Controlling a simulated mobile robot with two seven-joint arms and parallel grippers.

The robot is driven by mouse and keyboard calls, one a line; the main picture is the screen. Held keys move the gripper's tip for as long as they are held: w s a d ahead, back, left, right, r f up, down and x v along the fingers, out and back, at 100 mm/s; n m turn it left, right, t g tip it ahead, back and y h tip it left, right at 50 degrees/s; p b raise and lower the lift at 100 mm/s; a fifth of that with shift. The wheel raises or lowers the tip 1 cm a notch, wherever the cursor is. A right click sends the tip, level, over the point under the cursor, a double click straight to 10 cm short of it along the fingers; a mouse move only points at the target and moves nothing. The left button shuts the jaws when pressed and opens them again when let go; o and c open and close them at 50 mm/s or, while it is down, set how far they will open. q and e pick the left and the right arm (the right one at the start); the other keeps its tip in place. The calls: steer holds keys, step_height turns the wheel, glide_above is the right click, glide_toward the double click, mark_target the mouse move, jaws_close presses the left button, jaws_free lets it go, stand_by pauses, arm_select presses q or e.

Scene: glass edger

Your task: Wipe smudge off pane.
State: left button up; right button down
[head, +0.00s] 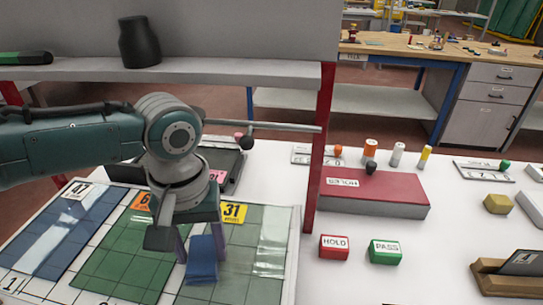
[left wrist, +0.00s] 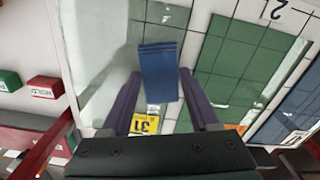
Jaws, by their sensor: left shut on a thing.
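My left gripper (head: 201,250) points down over the green pane tagged 31 (head: 238,265) and is shut on a folded blue cloth (head: 202,270). In the left wrist view the cloth (left wrist: 158,78) sits between the two purple fingers of the gripper (left wrist: 157,90). The cloth is low over the pane; I cannot tell whether it touches. A pale, whitish band (head: 272,240) runs along the pane's right side; whether it is smudge or reflection is unclear. The yellow 31 tag (head: 234,212) lies at the pane's far edge. My right gripper is not in view.
Another green pane (head: 125,255) and a blue pane (head: 65,235) lie to the left on the gridded board. A red post (head: 321,150) stands behind right. Red HOLD (head: 334,247) and green PASS (head: 385,252) blocks and a red-topped box (head: 370,185) are at right.

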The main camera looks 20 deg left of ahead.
mark_target(228, 265)
arm_select(q)
steer(key=shift+w, duration=0.15)
steer(key=shift+w+d+r, duration=0.1)
steer(key=shift+w+d, duration=0.15)
steer(key=shift+d, duration=0.75)
steer(key=shift+w+d+r, duration=0.1)
steer(key=shift+w+d, duration=0.15)
steer(key=shift+d, duration=0.75)
steer(key=shift+w+d+f+b, duration=0.1)
steer(key=shift+w+d+b, duration=0.1)
steer(key=shift+d, duration=0.5)
steer(key=shift+w+d+b, duration=0.15)
steer(key=shift+d, duration=0.5)
steer(key=shift+w+d+f+b, duration=0.1)
steer(key=shift+w+d+b, duration=0.1)
steer(key=shift+d, duration=0.5)
steer(key=shift+a+f, duration=0.1)
